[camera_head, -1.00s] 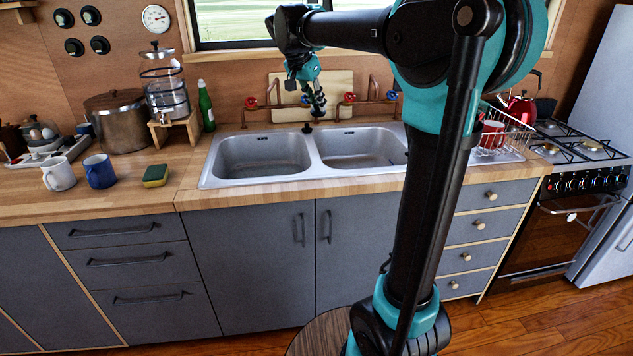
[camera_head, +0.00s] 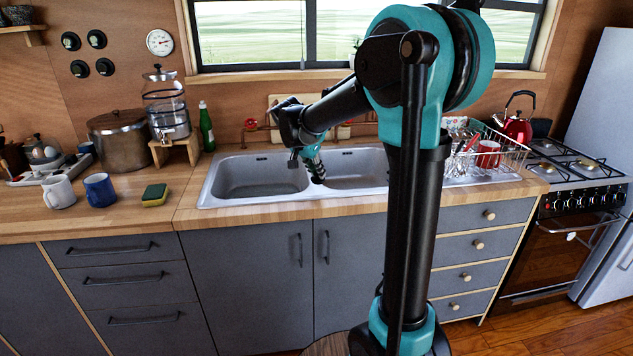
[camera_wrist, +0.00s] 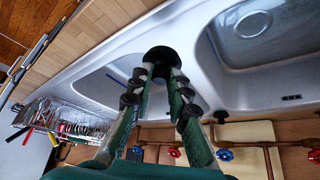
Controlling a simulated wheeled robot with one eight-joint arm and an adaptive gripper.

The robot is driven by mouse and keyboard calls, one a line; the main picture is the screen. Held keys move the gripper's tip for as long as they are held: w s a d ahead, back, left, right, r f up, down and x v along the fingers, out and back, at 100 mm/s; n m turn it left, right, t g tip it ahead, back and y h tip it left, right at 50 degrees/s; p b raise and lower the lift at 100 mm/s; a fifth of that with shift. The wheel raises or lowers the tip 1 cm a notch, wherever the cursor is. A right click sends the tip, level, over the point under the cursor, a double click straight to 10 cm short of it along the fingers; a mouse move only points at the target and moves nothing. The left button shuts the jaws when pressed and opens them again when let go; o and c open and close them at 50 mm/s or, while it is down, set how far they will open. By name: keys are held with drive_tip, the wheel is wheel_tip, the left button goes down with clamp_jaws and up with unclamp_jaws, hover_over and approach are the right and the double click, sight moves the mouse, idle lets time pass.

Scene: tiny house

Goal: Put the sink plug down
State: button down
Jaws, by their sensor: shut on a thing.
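The sink plug (camera_wrist: 161,56) is a black round disc. My gripper (camera_wrist: 164,72) is shut on it at the fingertips. In the head view my gripper (camera_head: 317,176) hangs over the divider between the two basins, its fingers pointing down; the plug is too small to make out there. The steel double sink (camera_head: 208,192) is set into the wooden counter. The wrist view shows a round drain (camera_wrist: 253,23) in one basin. I cannot tell whether the plug touches the sink.
Copper pipes with red and blue taps (camera_wrist: 225,154) run behind the sink. A small black thing (camera_wrist: 221,116) is at the sink's back edge. A dish rack (camera_head: 490,152) stands right. A sponge (camera_head: 154,195) and mugs (camera_head: 99,190) stand left, with free counter between sponge and sink.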

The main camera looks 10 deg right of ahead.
sight(316, 180)
drive_tip(key=shift+f, duration=1.85)
drive_tip(key=shift+f, duration=0.15)
drive_tip(key=c, duration=1.5)
unclamp_jaws()
drive_tip(key=shift+o, duration=0.2)
drive_tip(key=v, duration=1.2)
drive_tip(key=s+d+f+n+y, duration=0.2)
drive_tip(key=s+d+f+n, duration=0.2)
drive_tip(key=s+f, duration=0.7)
drive_tip(key=s+d+f+n+y, duration=0.2)
drive_tip(key=s+d+f+n, duration=0.2)
drive_tip(key=s+f, duration=0.7)
drive_tip(key=s+n, duration=0.1)
drive_tip(key=s, duration=0.2)
drive_tip(key=shift+s+d+f, duration=0.25)
drive_tip(key=shift+s+d, duration=0.1)
drive_tip(key=shift+d, duration=0.05)
